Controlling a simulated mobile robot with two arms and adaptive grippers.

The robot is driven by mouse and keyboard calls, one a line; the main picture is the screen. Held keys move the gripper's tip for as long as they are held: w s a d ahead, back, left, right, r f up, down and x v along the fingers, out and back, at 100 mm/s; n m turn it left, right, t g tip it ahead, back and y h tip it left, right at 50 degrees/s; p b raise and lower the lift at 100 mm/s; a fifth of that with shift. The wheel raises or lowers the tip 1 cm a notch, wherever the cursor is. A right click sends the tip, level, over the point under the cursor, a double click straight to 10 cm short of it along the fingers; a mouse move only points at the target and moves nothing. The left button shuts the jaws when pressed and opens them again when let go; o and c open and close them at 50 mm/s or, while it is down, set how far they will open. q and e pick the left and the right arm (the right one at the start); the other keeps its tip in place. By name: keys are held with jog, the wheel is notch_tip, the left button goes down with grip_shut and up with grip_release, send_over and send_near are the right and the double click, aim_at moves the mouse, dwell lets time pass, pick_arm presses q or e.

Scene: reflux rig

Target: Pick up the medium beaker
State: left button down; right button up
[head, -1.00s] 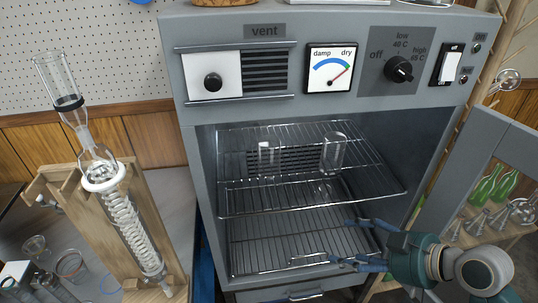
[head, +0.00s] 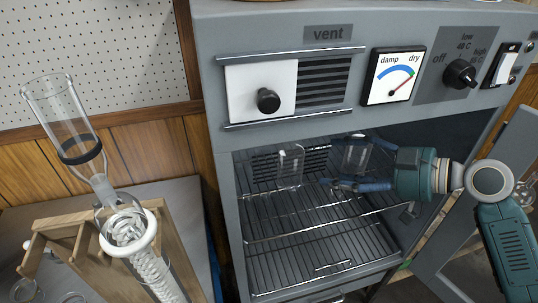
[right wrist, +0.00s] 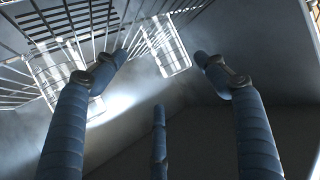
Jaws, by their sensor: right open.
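Two clear glass beakers stand on the upper wire rack inside the grey drying cabinet. The left beaker (head: 290,166) looks smaller; the right beaker (head: 355,158) looks larger. I cannot tell for certain which is the medium one. My right gripper (head: 338,161) is open, reaching in from the right with its blue fingers around or just in front of the right beaker. In the right wrist view, one beaker (right wrist: 170,46) lies ahead between the open fingers (right wrist: 160,72), with no clear contact. The other beaker (right wrist: 52,66) is partly behind the left finger. My left gripper is out of view.
The wire rack (head: 275,232) and the cabinet walls (head: 232,225) closely bound the space. The open door (head: 455,245) stands at the right, near my arm. A glass condenser (head: 150,262) in a wooden stand is at the left, outside the cabinet.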

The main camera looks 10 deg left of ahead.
aim_at(301, 164)
jog(key=x, duration=0.2)
jog(key=shift+w+a, duration=0.2)
jog(key=shift+a, duration=0.2)
jog(key=shift+p+x, duration=0.5)
jog(key=shift+x, duration=0.55)
jog(key=shift+w+a+f, duration=0.15)
jog(key=shift+a+f, duration=0.1)
jog(key=p+x, duration=0.1)
jog(key=x, duration=0.3)
jog(key=shift+w+a+p, duration=0.1)
jog(key=shift+a+p, duration=0.2)
jog(key=shift+w+a+f, duration=0.1)
jog(key=shift+a+f, duration=0.05)
jog(key=shift+f, duration=0.1)
jog(key=c, duration=0.7)
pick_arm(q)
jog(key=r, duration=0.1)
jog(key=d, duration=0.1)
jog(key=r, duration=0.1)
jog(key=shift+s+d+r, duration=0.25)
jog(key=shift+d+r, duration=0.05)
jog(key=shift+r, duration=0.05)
pick_arm(e)
jog(key=shift+c, duration=0.8)
